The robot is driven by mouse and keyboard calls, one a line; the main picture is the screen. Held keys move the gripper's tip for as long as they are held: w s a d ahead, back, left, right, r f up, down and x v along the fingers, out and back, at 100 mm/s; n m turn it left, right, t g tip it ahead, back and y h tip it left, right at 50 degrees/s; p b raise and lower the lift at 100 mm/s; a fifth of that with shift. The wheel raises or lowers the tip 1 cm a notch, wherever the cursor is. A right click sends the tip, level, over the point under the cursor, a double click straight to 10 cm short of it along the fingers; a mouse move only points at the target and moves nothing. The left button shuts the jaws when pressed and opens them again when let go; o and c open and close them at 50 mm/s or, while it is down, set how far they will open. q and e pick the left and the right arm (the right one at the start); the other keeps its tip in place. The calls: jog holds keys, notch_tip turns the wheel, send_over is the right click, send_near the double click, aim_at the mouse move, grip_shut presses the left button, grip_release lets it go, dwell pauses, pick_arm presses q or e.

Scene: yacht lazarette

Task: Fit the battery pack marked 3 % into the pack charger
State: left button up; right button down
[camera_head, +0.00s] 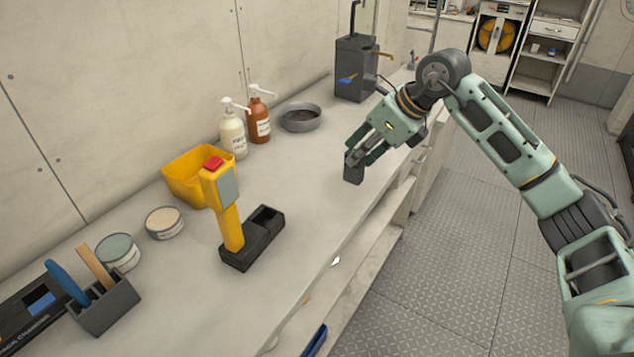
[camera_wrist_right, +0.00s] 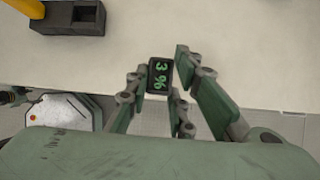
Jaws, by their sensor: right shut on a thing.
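My right gripper (camera_head: 358,155) is shut on the battery pack (camera_head: 353,174), a small dark block, and holds it over the counter near its front edge. In the right wrist view the pack (camera_wrist_right: 161,76) shows "3 %" in green between the fingers of my right gripper (camera_wrist_right: 160,78). The base also shows in the right wrist view (camera_wrist_right: 62,27).
Behind the base are a yellow bin (camera_head: 182,178), two pump bottles (camera_head: 232,135) and a grey bowl (camera_head: 301,118). Two round tins (camera_head: 164,223) and a dark tool holder (camera_head: 106,308) stand at left. The counter (camera_head: 300,215) between base and pack is clear.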

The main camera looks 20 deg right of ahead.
jog(key=p+x, duration=0.1)
jog(key=x, duration=0.3)
jog(key=a+r+p+x, duration=0.1)
jog(key=x, duration=0.3)
jog(key=w+a+p+x, duration=0.1)
jog(key=x, duration=0.3)
jog(key=shift+a+r, duration=0.1)
jog(key=shift+a, duration=0.1)
jog(key=shift+f, duration=0.25)
jog(key=c, duration=1.5)
grip_release()
jog(key=shift+c, duration=0.2)
